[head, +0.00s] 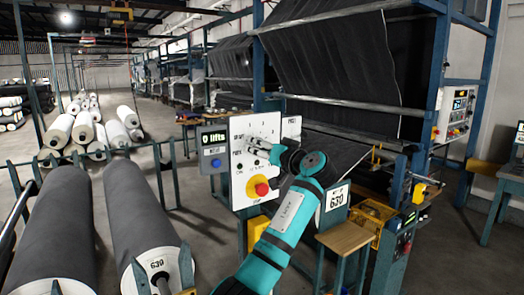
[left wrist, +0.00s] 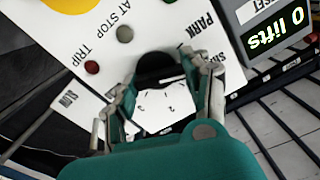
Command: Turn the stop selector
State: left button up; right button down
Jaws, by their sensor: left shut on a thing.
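A white control panel (head: 242,182) stands upright in front of me in the head view. My left gripper (head: 258,146) is at the panel's upper part and covers the selector there. In the left wrist view the black selector knob (left wrist: 158,66) sits between the fingers of my left gripper (left wrist: 163,80), which is shut on it. The panel (left wrist: 110,62) shows upside down around it, with the words PARK, AT STOP and TRIP. The knob's pointing direction is hard to tell. My right gripper is not in view.
A red button (head: 262,188) on a yellow disc is low on the panel. A display reading "0 lifts" (head: 213,137) is beside the panel. Large grey rolls (head: 138,215) lie at left; a wooden stool (head: 345,237) and blue machine frame are at right.

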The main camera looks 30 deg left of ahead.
pick_arm(q)
jog(key=m+p, duration=0.2)
jog(key=m, duration=0.3)
jog(key=m+p, duration=0.3)
jog(key=m, duration=0.3)
jog(key=m+p, duration=0.2)
jog(key=m, duration=0.4)
jog(key=shift+w+d, duration=0.15)
jog(key=shift+w, duration=0.15)
jog(key=shift+m, duration=0.4)
jog(key=o, duration=1.1)
jog(key=shift+o, duration=0.3)
jog(key=v, duration=1.2)
